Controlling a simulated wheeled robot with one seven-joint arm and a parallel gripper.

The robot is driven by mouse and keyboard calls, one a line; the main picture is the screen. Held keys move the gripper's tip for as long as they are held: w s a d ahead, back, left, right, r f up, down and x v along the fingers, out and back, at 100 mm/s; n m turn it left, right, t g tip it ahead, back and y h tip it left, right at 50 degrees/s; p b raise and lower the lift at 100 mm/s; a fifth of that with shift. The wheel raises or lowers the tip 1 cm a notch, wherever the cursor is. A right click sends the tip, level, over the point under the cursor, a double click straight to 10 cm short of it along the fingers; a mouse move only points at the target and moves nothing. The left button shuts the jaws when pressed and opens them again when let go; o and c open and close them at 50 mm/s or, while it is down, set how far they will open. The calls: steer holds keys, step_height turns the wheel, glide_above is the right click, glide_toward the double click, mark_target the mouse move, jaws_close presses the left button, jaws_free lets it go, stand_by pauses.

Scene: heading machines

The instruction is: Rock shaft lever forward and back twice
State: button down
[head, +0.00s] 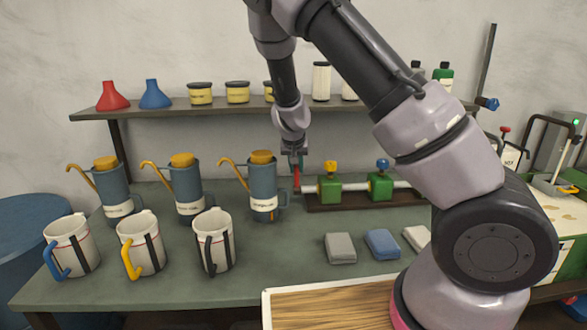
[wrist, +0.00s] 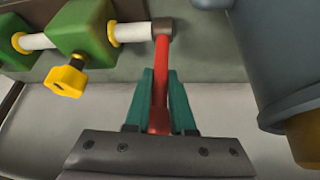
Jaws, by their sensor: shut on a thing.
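The shaft lever (wrist: 162,72) is a red bar on a dark hub at the end of a white shaft (wrist: 131,32). In the wrist view my gripper (wrist: 158,98) has its teal fingers on both sides of the lever, shut on it. In the head view the lever (head: 297,180) stands about upright at the left end of the shaft, with my gripper (head: 295,158) at its top. Green bearing blocks (head: 329,188) with a yellow and a blue knob carry the shaft on a dark base.
A blue oil can (head: 262,190) stands close left of the lever; it fills the right side of the wrist view. More cans and several white mugs (head: 213,240) stand further left. Sponge-like blocks (head: 341,248) lie in front. A shelf (head: 190,108) with jars runs behind.

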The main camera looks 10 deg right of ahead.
stand_by(0.3)
steer(key=c, duration=0.8)
jaws_free()
steer(key=shift+o, duration=0.2)
steer(key=v, duration=1)
steer(key=shift+s+r, duration=0.15)
steer(key=shift+r, duration=0.2)
steer(key=shift+a, duration=0.1)
